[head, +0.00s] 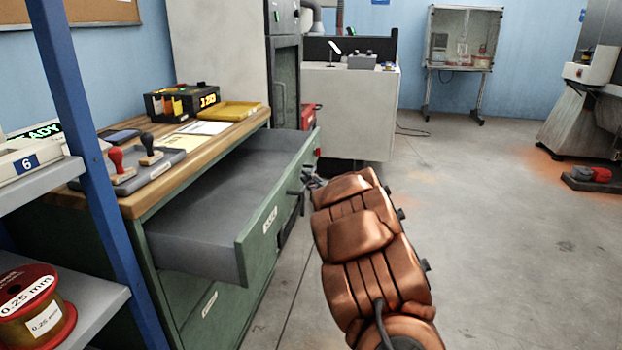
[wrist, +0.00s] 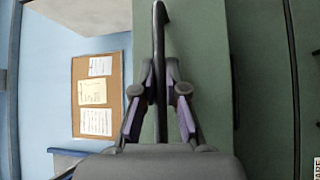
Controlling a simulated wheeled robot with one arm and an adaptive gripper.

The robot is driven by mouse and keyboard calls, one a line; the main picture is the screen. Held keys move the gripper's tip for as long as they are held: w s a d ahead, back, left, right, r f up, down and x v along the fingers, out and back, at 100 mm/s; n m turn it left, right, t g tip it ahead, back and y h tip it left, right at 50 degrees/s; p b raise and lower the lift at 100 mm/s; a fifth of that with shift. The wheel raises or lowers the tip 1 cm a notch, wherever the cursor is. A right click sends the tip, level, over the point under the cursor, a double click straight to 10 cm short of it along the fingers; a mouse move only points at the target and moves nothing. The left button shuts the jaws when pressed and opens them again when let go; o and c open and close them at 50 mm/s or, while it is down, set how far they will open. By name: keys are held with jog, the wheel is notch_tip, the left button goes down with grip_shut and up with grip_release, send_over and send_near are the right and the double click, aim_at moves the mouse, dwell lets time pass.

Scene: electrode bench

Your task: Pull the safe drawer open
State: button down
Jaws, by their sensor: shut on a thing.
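The safe drawer (head: 262,232) is the top drawer of a green cabinet and stands well out, its grey inside visible and looking empty. Its green front carries a small white label, hard to read at this size. A dark bar handle (wrist: 158,35) runs along the drawer front in the wrist view. My gripper (wrist: 158,90) is shut on this handle, one finger on each side of it. In the head view my gripper (head: 312,182) is at the outer side of the drawer front, partly hidden by my copper-coloured arm.
A blue shelf post (head: 85,150) and a wire spool (head: 35,305) are at left.

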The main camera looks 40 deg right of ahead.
jog(key=shift+a+f, duration=0.1)
jog(key=shift+f, duration=0.05)
jog(key=c, duration=1.2)
grip_release()
jog(key=s+a+f, duration=0.1)
jog(key=s, duration=1.1)
jog(key=shift+f, duration=0.2)
jog(key=shift+w, duration=0.1)
